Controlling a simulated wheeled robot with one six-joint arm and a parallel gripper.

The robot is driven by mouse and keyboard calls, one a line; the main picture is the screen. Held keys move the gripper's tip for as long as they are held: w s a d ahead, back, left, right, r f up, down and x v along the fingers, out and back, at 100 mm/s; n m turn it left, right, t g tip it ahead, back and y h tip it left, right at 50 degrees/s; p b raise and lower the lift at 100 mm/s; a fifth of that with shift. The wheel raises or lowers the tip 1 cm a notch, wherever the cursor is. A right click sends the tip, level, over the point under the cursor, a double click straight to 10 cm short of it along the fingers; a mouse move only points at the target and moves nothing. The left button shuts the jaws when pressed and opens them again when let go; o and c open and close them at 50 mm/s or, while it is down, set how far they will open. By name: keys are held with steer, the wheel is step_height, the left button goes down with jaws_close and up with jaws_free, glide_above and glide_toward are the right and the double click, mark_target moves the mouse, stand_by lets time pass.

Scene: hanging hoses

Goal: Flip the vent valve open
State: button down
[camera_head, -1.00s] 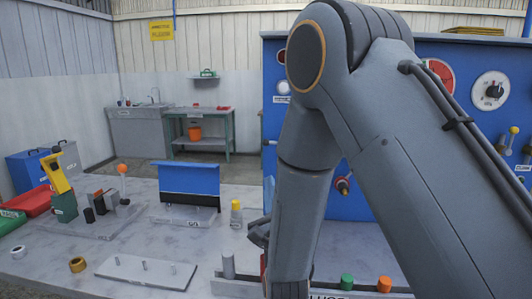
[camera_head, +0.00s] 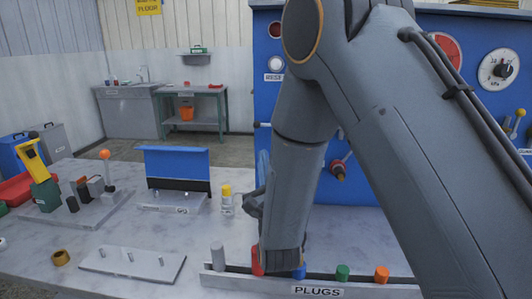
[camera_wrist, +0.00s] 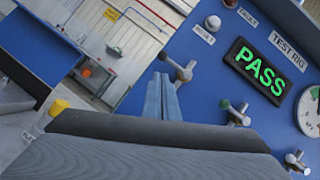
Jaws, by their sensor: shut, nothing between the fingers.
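My gripper shows in the wrist view (camera_wrist: 162,97) as two light-blue fingers pressed together, with nothing between them. They point at the blue test rig panel (camera_wrist: 200,80), and their tips are just below a grey lever valve (camera_wrist: 181,71). I cannot tell whether they touch it. A second valve with a green part (camera_wrist: 234,114) is farther right, and another valve (camera_wrist: 296,162) is at the lower right. No readable label shows which one is the vent valve. In the head view my gripper (camera_head: 263,170) is mostly hidden beside my arm, in front of the panel.
A lit PASS display (camera_wrist: 256,70) and a gauge (camera_wrist: 312,110) are on the panel. In the head view a PLUGS rack (camera_head: 320,291) stands at the bench front, and a yellow-capped bottle (camera_head: 227,200) stands left of my gripper. My arm covers much of the panel.

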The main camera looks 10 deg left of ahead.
steer(key=p+x, duration=0.2)
steer(key=x, duration=0.6)
steer(key=shift+w+p, duration=0.3)
steer(key=shift+r, duration=0.15)
